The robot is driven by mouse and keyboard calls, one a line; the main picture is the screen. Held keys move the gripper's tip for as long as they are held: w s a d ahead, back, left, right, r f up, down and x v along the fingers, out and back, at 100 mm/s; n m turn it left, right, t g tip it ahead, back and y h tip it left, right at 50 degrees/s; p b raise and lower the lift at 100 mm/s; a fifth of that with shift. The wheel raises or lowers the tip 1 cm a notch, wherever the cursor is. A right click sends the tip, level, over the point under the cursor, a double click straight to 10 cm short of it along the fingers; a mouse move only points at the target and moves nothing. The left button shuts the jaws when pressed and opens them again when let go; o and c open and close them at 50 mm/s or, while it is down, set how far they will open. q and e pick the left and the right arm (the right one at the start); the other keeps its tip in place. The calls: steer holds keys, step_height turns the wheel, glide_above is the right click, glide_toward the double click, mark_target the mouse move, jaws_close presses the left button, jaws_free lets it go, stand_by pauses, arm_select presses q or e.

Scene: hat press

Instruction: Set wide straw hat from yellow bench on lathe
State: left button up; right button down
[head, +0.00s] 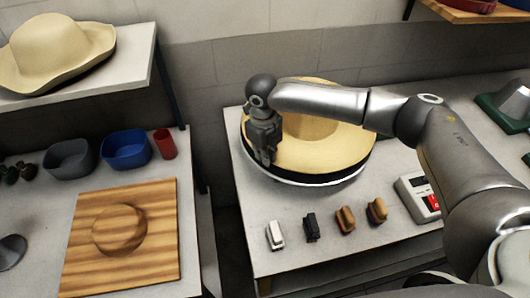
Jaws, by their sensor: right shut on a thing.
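The wide straw hat (325,154) is pale yellow with a broad flat brim. It lies over a round black plate with a white lower rim (322,183), which looks like the lathe, on the white table at the centre. Whether the hat rests fully on it I cannot tell. My right gripper (266,157) points down at the left side of the brim and is shut on the hat there. My right arm crosses above and hides the back of the hat and part of its crown. My left gripper is not in view. No yellow bench shows.
Several small brushes or blocks (311,227) stand along the white table's front (285,252), with a control box (418,198) to their right. Another straw hat (58,49) sits on the left shelf. Below are a wooden board (82,235), blue bin (126,149), grey bin (70,158) and red cup (164,144).

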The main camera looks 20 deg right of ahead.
steer(key=shift+f, duration=0.75)
steer(key=c, duration=1.5)
jaws_free()
